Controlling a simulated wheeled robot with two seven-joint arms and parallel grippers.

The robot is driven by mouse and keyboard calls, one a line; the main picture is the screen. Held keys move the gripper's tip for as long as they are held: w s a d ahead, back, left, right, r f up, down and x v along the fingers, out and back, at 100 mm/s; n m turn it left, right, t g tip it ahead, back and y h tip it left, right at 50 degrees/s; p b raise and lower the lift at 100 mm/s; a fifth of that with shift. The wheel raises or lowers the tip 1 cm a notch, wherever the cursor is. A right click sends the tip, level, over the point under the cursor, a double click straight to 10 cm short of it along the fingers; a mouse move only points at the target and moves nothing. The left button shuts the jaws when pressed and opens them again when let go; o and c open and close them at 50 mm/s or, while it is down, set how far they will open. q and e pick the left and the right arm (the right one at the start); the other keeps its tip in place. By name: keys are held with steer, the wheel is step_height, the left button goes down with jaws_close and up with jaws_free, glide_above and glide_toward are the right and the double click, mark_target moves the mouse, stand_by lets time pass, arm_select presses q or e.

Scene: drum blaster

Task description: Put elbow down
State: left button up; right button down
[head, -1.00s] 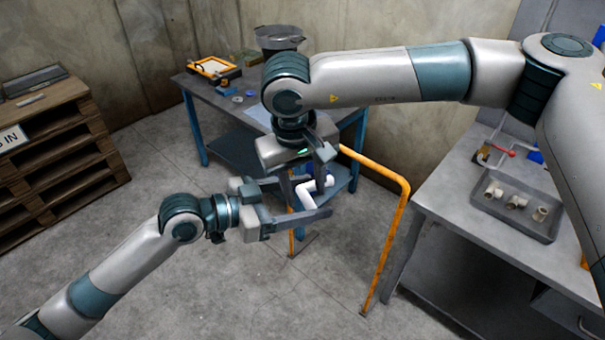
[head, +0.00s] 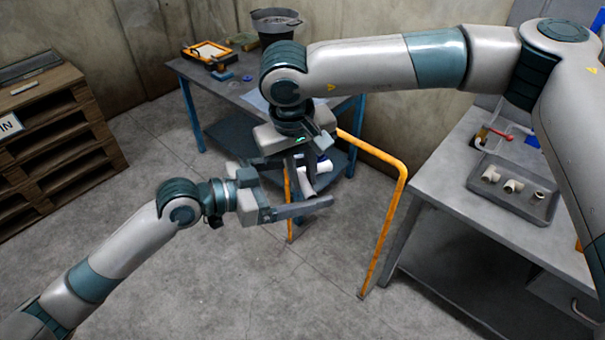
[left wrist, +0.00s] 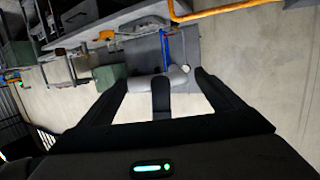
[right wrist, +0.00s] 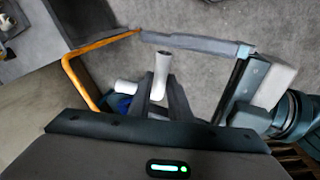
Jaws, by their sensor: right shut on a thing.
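The white pipe elbow (head: 317,167) is in the air near the middle of the head view, partly hidden by gripper fingers. My right gripper (right wrist: 160,92) is shut on it; its two legs show in the right wrist view. My left gripper (head: 318,203) is open, with its fingers on either side of the elbow and of the right gripper's fingertips. In the left wrist view the elbow (left wrist: 177,77) lies between the spread left fingers (left wrist: 160,88), apart from both. A blue part shows beside the elbow; I cannot tell if it belongs to it.
An orange rail (head: 390,215) stands close to the right of the grippers. A grey table (head: 450,183) at right bears a tray (head: 487,205) with several fittings. A blue-legged table (head: 235,88) with a dark bucket (head: 276,27) stands behind. A pallet stack (head: 50,140) is at left.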

arm_select(q)
steer(key=shift+a, duration=0.15)
steer(key=v, duration=1.1)
steer(key=shift+s+a, duration=0.2)
steer(key=shift+a, duration=0.1)
